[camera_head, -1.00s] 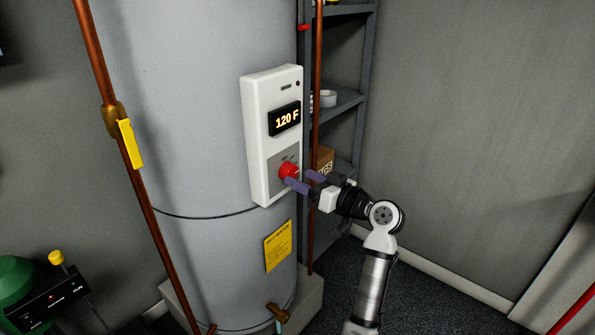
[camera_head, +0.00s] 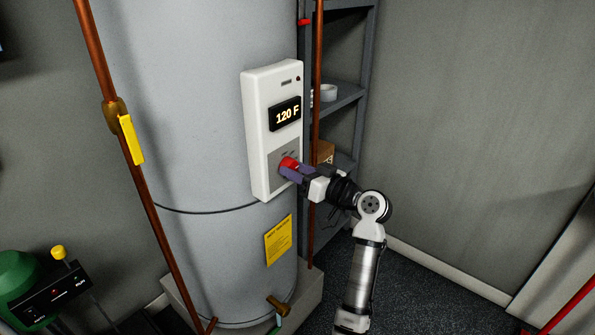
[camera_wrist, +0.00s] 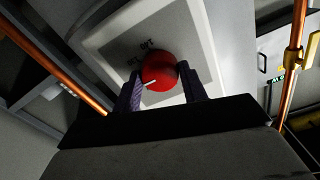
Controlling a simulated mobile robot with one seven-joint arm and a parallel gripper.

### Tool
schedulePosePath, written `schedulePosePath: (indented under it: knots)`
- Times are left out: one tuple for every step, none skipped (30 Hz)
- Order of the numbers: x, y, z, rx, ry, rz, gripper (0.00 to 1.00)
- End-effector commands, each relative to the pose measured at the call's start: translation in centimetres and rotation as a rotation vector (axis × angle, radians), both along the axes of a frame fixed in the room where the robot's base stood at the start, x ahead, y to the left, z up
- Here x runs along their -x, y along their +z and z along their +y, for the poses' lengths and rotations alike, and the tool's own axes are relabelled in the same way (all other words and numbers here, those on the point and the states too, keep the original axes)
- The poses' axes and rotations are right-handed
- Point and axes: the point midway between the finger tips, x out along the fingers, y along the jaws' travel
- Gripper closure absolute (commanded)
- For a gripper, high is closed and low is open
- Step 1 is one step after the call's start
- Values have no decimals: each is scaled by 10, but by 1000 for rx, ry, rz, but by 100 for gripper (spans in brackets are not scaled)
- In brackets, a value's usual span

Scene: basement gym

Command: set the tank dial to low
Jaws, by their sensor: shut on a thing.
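The tank (camera_head: 190,120) is a tall grey cylinder with a white control box (camera_head: 256,150) on its front. The box display (camera_head: 286,114) reads 120 F. Below it is the red round dial (camera_head: 287,164), which also shows in the wrist view (camera_wrist: 159,72) with a white pointer line toward its lower left. My gripper (camera_head: 292,169) is shut on the dial, one purple finger on each side, as the wrist view shows (camera_wrist: 160,84).
Copper pipes run along the tank's left (camera_head: 150,205) and right (camera_head: 317,90). A grey shelf rack (camera_head: 345,103) stands behind the right pipe. A yellow label (camera_head: 278,240) and a brass valve (camera_head: 277,305) are lower on the tank. Open floor (camera_head: 420,290) lies to the right.

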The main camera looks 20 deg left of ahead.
Motion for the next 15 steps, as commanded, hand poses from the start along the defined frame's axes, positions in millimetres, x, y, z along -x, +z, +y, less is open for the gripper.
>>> schedulePosePath:
  knots:
    - [0,-1,0,1,0,-4,81]
    - [0,-1,0,3,0,-8,81]
    - [0,-2,0,5,0,-13,81]
    - [0,-2,0,7,0,-20,81]
    - [0,-3,0,9,0,-28,81]
    - [0,-4,0,14,0,-41,81]
    - [0,-4,-1,18,-1,-52,81]
    - [0,-5,-1,22,-1,-66,81]
    - [0,-5,-1,30,-1,-87,81]
    - [0,-6,-1,36,-1,-103,81]
    - [0,-6,-1,42,-2,-122,81]
    - [0,-7,-1,51,-2,-149,81]
    - [0,-8,-1,59,-2,-170,81]
    - [0,-8,-1,67,-1,-192,81]
    - [0,-8,-1,79,-1,-225,81]
